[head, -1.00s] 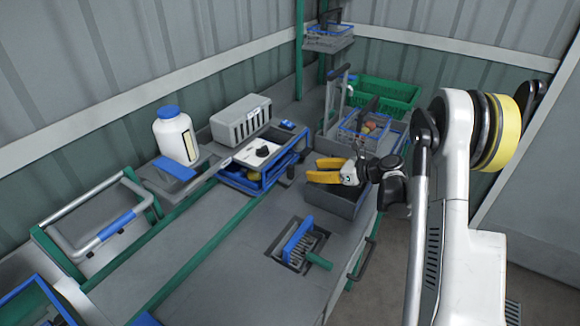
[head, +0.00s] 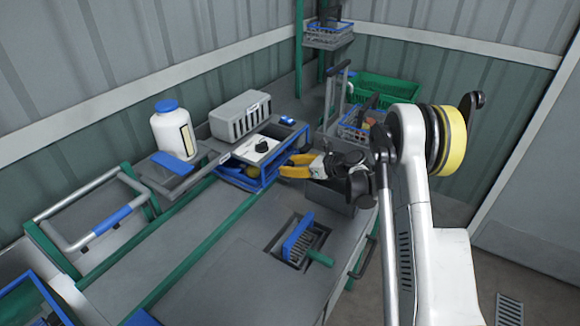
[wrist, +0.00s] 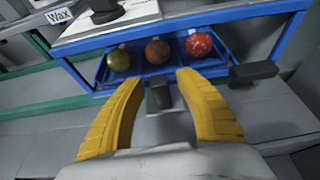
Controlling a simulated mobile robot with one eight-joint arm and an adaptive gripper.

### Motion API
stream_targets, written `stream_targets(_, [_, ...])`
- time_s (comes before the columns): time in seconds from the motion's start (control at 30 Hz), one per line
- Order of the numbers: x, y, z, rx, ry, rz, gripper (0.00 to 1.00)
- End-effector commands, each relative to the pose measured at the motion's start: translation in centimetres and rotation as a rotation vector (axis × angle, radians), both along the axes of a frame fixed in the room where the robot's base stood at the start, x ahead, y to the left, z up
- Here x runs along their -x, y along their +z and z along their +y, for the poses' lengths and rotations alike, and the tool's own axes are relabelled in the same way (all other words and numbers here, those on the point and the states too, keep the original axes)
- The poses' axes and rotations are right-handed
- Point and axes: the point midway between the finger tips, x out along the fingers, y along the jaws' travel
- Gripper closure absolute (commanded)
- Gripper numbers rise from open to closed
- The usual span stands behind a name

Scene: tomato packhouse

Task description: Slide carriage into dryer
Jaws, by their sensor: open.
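The blue carriage (wrist: 122,78) is a low tray with a green, an orange and a red tomato in a row. It sits under a white-topped blue frame (head: 265,150) with a black knob, which looks like the dryer. In the wrist view, a short dark handle (wrist: 160,95) stands at the carriage's front. My gripper (wrist: 158,77) is open, its yellow fingers on either side of this handle with gaps showing. In the head view, my gripper (head: 284,166) is at the frame's right side. How deep the carriage sits is hard to tell.
A grey vented box (head: 240,116) and a white blue-capped bottle (head: 175,133) stand behind. A dark lever (wrist: 254,72) sticks out at the frame's right. A blue brush (head: 298,240) lies in a bench recess. A green crate (head: 385,90) is at the back.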

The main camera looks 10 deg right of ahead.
Motion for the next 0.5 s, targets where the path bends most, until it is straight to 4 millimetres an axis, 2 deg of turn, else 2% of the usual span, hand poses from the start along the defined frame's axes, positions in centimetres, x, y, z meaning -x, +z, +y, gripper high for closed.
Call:
stream_targets(0.03, [0.01, 0.01, -0.01, 0.000, 0.000, 0.000, 0.60])
stream_targets(0.17, [0.02, 0.01, -0.02, 0.000, 0.000, 0.000, 1.00])
stream_targets(0.5, [-0.17, -0.03, -0.18, 0.000, 0.000, 0.000, 1.00])
